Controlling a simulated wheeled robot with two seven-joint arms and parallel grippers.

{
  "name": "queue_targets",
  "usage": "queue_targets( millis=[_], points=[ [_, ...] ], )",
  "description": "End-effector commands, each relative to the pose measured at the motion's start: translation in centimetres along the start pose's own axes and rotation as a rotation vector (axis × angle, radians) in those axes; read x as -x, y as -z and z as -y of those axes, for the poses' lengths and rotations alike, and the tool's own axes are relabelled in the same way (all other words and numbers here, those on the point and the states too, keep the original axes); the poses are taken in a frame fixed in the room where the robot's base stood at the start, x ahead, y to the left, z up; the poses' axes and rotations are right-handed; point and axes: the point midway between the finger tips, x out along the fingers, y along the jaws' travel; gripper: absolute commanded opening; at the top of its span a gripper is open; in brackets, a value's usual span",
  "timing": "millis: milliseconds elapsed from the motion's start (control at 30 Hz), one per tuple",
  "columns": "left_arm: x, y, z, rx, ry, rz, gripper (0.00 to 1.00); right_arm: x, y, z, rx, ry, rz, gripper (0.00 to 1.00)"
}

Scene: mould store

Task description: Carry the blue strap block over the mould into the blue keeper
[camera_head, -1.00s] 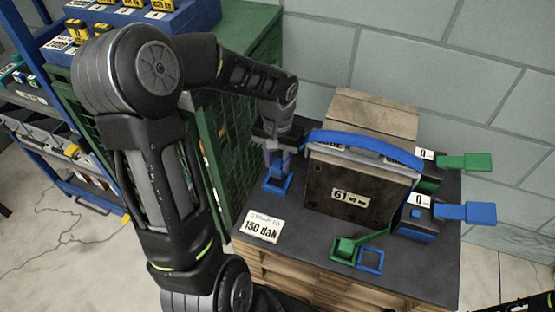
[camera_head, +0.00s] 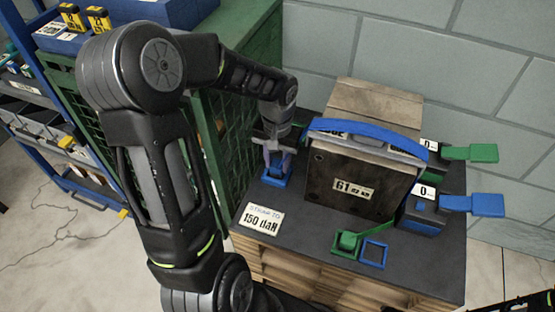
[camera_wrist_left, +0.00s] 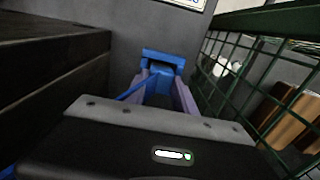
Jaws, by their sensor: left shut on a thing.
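My left gripper (camera_head: 276,167) points down at the left side of the mould (camera_head: 350,188) and is shut on the blue strap block. The block is mostly hidden by the fingers in the head view. The blue keeper (camera_head: 274,182) is directly under the fingertips on the dark table top. In the left wrist view, blue parts (camera_wrist_left: 164,62) show at and beyond the fingertips; I cannot tell whether the block is fully seated. The blue strap (camera_head: 365,138) arches over the top of the mould. My right gripper is not in view.
A green mesh cabinet (camera_head: 215,125) stands close on the left of my gripper. A green block (camera_head: 347,243) and an empty blue square frame (camera_head: 374,254) are at the front. Green (camera_head: 470,153) and blue (camera_head: 473,203) levers stick out on the right. A "150 daN" card (camera_head: 261,219) lies front left.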

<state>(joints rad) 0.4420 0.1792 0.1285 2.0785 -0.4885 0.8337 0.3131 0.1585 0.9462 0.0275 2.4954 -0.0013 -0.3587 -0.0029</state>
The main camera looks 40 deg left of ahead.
Motion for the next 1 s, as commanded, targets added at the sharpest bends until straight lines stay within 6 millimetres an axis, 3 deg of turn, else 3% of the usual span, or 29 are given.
queue_targets(
  millis=[733, 767, 1000],
  points=[
    [-0.59, 0.02, 0.00, 0.000, 0.000, -0.001, 0.00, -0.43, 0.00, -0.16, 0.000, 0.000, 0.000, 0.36],
    [-0.59, 0.02, 0.00, 0.000, 0.000, -0.001, 0.33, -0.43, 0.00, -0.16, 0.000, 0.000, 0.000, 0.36],
    [-0.59, 0.01, 0.00, 0.000, 0.000, 0.000, 0.53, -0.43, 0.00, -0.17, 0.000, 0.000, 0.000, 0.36]
  ],
)
